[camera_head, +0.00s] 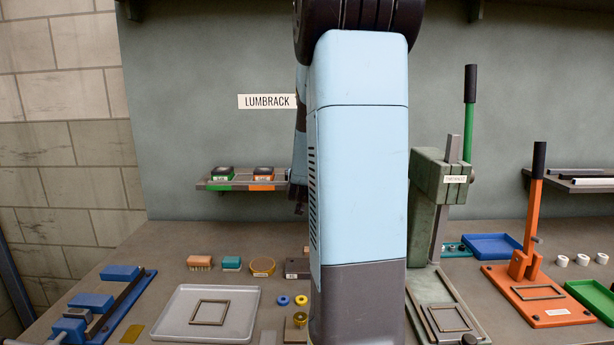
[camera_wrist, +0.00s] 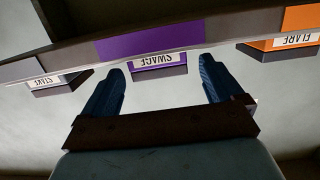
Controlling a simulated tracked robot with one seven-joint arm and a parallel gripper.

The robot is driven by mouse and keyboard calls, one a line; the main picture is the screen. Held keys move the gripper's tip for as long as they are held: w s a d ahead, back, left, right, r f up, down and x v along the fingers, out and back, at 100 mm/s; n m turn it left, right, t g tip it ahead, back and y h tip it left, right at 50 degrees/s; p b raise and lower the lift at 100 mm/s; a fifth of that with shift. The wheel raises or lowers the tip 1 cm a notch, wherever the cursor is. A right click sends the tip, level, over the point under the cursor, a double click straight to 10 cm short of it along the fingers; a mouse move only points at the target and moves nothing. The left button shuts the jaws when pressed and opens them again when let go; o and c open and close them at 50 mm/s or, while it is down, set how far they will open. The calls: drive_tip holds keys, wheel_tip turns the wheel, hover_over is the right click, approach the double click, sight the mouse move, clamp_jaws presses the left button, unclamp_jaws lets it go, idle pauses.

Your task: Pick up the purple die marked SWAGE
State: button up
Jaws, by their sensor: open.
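The purple die (camera_wrist: 163,70) marked SWAGE shows upside down in the wrist view, at the top centre against the shelf edge (camera_wrist: 70,58). A purple band on the shelf edge adjoins it. My gripper (camera_wrist: 161,76) is open, with one blue finger on each side of the die in the picture. The die appears between the fingertips; I cannot tell how far in depth they are from it. No contact shows. In the head view my arm hides the purple die and the gripper.
In the wrist view the orange FLARE die (camera_wrist: 298,22) is at right and a die labelled STAKE (camera_wrist: 58,84) at left. The head view shows green (camera_head: 222,173) and orange (camera_head: 263,174) dies on the wall shelf. A green press (camera_head: 440,185) stands right of my arm.

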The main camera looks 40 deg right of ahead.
drive_tip(key=shift+x, duration=1.15)
drive_tip(key=c, duration=1.7)
